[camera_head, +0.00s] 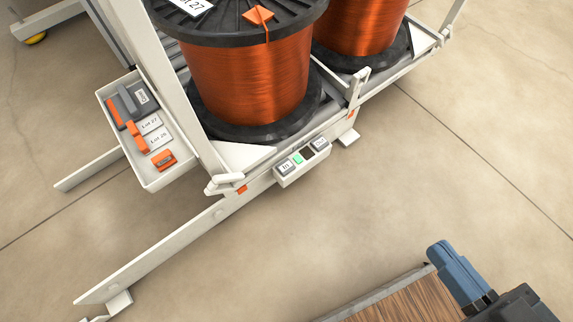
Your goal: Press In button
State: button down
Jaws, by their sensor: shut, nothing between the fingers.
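The In button (286,168) is a light grey square key with "In" on it. It sits at the left end of a small white control box (289,180) fixed to the front rail of the white spool rack. To its right on the box are a small green square (298,159), a dark square (307,153) and a second light grey key (319,144), whose label is too small to read surely. Nothing covers the In button.
Copper wire spools (250,80) stand on the rack (240,155). A white tray (150,182) with tags and orange items hangs at left. A rack leg (150,262) reaches out low. Floor between is clear.

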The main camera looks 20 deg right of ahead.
aim_at(285, 167)
jog(key=i+l, duration=0.1)
jog(key=l, duration=0.3)
jog(key=i+l, duration=0.15)
jog(key=l, duration=0.3)
jog(key=i+l, duration=0.1)
jog(key=l, duration=0.3)
jog(key=i+l, duration=0.1)
jog(key=l, duration=0.3)
jog(key=l+u, duration=0.1)
jog(key=u, duration=2.05)
